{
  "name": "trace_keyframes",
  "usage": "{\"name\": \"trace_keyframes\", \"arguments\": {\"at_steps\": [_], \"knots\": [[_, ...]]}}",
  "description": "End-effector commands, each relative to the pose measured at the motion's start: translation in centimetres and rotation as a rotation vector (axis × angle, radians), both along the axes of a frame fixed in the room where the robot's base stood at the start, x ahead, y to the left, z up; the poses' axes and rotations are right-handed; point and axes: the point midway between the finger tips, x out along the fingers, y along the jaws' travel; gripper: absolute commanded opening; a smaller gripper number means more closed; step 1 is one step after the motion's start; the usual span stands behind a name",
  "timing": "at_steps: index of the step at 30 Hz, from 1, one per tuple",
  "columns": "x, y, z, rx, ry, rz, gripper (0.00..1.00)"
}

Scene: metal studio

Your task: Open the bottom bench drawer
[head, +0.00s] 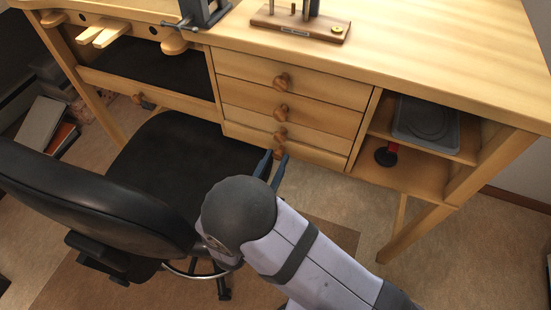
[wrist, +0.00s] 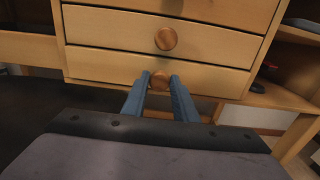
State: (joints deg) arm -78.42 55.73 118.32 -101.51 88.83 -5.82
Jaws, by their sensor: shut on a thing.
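The bottom bench drawer (head: 316,156) is the lowest of several stacked light-wood drawers in the bench. Its round wooden knob (head: 279,153) lies between the blue fingertips of my gripper (head: 274,163), which is shut on it. In the wrist view, my gripper's fingers (wrist: 160,84) sit on either side of the bottom knob (wrist: 160,77), whose lower part is partly hidden. The bottom drawer front (wrist: 110,68) also shows there, close to in line with the front above. I cannot tell whether it stands slightly out.
A black chair (head: 180,165) stands left of my arm, its seat close to the drawers. An open shelf (head: 420,175) with a grey tray (head: 425,125) is to the right. The bench top (head: 430,55) carries a wooden tool stand (head: 300,24). Bare floor (head: 335,195) shows below the drawers.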

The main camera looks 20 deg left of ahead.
Motion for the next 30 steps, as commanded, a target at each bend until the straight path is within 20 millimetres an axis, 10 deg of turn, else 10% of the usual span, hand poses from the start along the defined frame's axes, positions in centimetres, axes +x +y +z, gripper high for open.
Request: {"name": "trace_keyframes", "arguments": {"at_steps": [21, 30], "knots": [[-13.7, 0.1, 0.1, -0.001, 0.000, 0.005, 0.00], [-16.1, 0.0, 0.0, 0.000, 0.001, 0.001, 0.00]]}}
